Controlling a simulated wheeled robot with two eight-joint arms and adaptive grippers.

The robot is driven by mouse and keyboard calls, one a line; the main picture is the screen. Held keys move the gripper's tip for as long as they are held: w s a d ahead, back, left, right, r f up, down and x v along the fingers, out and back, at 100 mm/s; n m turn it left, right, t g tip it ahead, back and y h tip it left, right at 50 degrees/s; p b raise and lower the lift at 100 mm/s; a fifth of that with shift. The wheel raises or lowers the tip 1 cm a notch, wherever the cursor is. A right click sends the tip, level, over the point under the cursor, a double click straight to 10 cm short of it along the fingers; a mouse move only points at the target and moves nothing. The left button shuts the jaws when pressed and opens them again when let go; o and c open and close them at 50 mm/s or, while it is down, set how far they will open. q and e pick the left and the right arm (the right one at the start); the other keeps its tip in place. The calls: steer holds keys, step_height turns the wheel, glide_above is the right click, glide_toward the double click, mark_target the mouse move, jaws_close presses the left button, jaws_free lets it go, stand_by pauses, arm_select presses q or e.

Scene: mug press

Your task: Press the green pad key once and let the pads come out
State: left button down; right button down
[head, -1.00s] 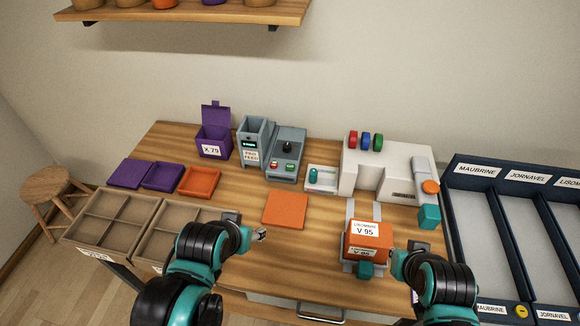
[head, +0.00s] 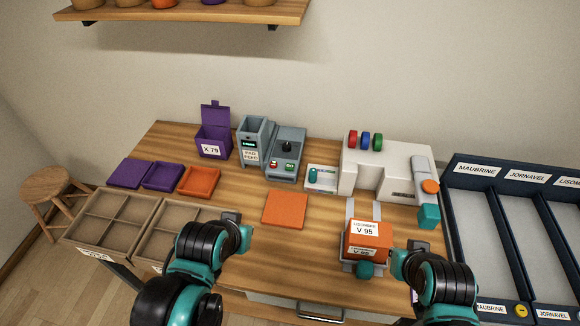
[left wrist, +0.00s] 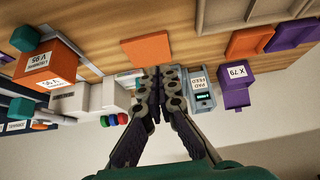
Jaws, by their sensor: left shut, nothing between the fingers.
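The grey pad feeder (head: 286,140) stands at the back middle, with a "PAD FEED" label and a small lit display. Its green pad key (head: 289,167) sits on its front right of a red key (head: 275,165). My left gripper (head: 248,229) is in front of the feeder and apart from it; its fingers barely show in the head view. In the left wrist view my left gripper (left wrist: 155,78) is shut and empty, covering part of the feeder (left wrist: 200,88); the keys are hidden there. My right gripper (head: 398,262) is beside the orange box; its fingers are not clear.
An orange box (head: 368,230) labelled V 95 stands front right. An orange flat pad (head: 286,208) lies mid-table. A white machine (head: 365,172) stands right of the feeder. Purple box (head: 213,140), small trays (head: 198,181) and brown compartment trays (head: 118,225) are left. Blue racks (head: 480,220) stand right.

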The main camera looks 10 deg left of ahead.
stand_by(0.7)
arm_select(q)
steer(key=w+d+r+m+h, duration=0.1)
steer(key=w+r+m, duration=0.2)
steer(key=w, duration=0.6)
steer(key=m+t+h, duration=0.1)
steer(key=m+h, duration=0.2)
steer(key=m, duration=0.8)
glide_above(289, 167)
step_height(289, 167, down, 8)
steer(key=shift+s, duration=0.15)
step_height(289, 167, down, 9)
steer(key=b, duration=0.6)
steer(key=shift+r+b, duration=0.15)
steer(key=shift+b, duration=0.15)
steer(key=shift+f+b, duration=0.35)
steer(key=shift+f, duration=0.1)
